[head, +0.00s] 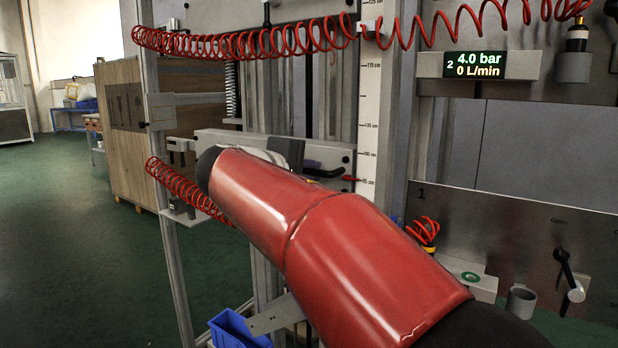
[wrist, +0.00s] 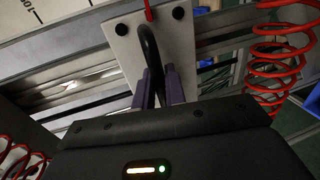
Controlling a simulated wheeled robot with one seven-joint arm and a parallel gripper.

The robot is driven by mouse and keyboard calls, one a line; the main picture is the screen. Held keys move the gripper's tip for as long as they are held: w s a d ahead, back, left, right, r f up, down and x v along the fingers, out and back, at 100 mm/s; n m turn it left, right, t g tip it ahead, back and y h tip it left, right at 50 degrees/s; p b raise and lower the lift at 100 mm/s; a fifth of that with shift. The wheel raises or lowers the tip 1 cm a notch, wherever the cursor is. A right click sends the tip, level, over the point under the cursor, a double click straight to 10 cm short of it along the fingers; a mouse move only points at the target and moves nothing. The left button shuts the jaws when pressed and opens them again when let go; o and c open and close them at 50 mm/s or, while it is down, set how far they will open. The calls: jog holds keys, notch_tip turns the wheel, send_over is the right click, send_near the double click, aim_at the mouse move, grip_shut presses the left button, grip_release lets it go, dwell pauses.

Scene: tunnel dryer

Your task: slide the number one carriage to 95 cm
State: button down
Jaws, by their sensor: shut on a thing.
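The carriage (head: 225,140) is a pale grey plate across the upright rails, with a black handle (head: 325,173) at its right part. Its red pointer (head: 349,178) is level with about the 95 cm mark on the white upright scale (head: 370,110). In the wrist view the plate (wrist: 121,42) has black bolts, and the red pointer (wrist: 148,11) shows at its edge. My gripper (wrist: 157,82) is shut on the black handle (wrist: 150,42) there.
Red coiled hoses (head: 240,42) hang above and at the left (head: 180,188). A panel marked 1 (head: 480,225) with a lever (head: 564,268) stands right. A display marked 2 (head: 475,65) reads 4.0 bar. A blue bin (head: 232,330) is below. Green floor at left is clear.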

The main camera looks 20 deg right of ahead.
jog(key=c, duration=1.5)
grip_release()
jog(key=shift+c, duration=0.2)
jog(key=v, duration=0.8)
jog(key=shift+d, duration=0.1)
jog(key=s+a+f+m+g+y, duration=0.1)
jog(key=s+f+m+y, duration=0.2)
jog(key=s+f+y, duration=0.3)
jog(key=s+a+f+m+g+y, duration=0.1)
jog(key=s+f+y, duration=0.6)
jog(key=s+f, duration=0.9)
notch_tip(320, 180, down, 8)
jog(key=a+m, duration=0.1)
jog(key=m, duration=0.1)
jog(key=shift+m+g, duration=0.3)
jog(key=shift+g, duration=0.1)
